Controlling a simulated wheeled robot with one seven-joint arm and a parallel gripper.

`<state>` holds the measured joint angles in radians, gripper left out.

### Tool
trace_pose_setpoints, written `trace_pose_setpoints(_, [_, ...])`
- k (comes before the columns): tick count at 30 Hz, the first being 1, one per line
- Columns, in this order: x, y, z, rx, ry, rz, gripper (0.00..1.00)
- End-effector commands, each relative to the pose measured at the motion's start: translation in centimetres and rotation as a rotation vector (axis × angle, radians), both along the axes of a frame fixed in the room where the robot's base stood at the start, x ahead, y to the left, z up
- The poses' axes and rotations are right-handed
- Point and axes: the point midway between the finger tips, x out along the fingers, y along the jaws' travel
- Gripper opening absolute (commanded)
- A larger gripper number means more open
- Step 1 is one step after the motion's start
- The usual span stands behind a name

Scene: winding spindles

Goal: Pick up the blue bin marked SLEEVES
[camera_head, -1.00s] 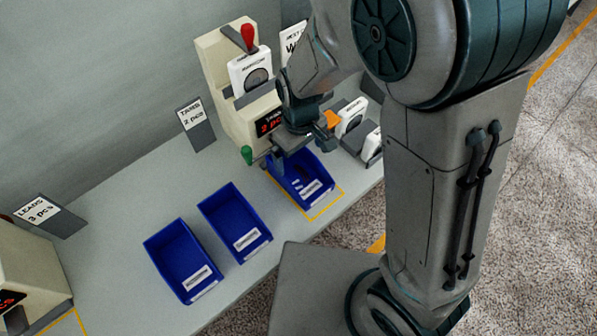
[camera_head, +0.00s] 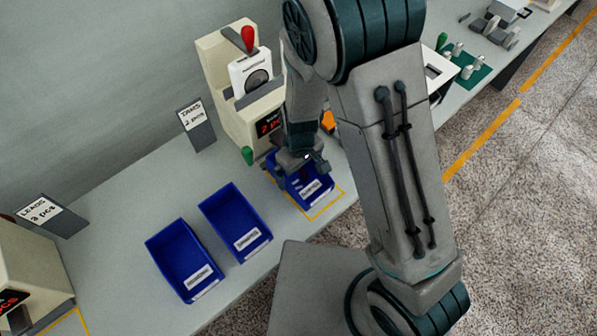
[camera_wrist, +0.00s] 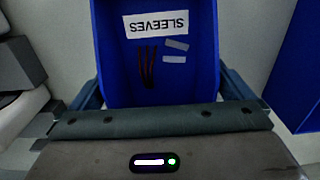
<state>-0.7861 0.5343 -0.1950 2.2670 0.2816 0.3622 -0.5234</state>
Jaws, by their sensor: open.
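The blue bin marked SLEEVES (camera_wrist: 115,75) fills the upper middle of the wrist view, its label upside down. Dark reddish strips and two small pale pieces lie inside it. In the head view this bin (camera_head: 299,187) stands in a yellow outline before a cream machine; its label is too small to read there. My gripper (camera_wrist: 160,95) is open, with one finger on each side of the bin's near end. Whether the fingers touch the walls I cannot tell. In the head view my gripper (camera_head: 303,160) is low over the bin's back end and hides part of it.
Two more blue bins (camera_head: 235,222) (camera_head: 184,260) stand to the left on the grey table (camera_head: 110,190). The cream machine (camera_head: 222,75) with a red-knobbed lever rises right behind the bin. Sign cards stand along the back. My arm hides the table to the right.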

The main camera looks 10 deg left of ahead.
Motion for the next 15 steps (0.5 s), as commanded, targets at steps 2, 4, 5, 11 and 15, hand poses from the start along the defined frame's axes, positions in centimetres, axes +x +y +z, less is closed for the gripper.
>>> trace_pose_setpoints(2, [0.00, 0.00, -0.02, 0.000, 0.000, 0.000, 1.00])
trace_pose_setpoints(4, [0.00, 0.00, -0.01, 0.000, 0.000, 0.000, 1.00])
trace_pose_setpoints(5, [0.01, -0.01, 0.00, 0.000, 0.000, 0.000, 1.00])
trace_pose_setpoints(11, [0.02, -0.01, 0.02, 0.000, 0.000, -0.001, 0.67])
trace_pose_setpoints(15, [0.02, -0.02, 0.03, 0.001, -0.001, -0.001, 0.63])
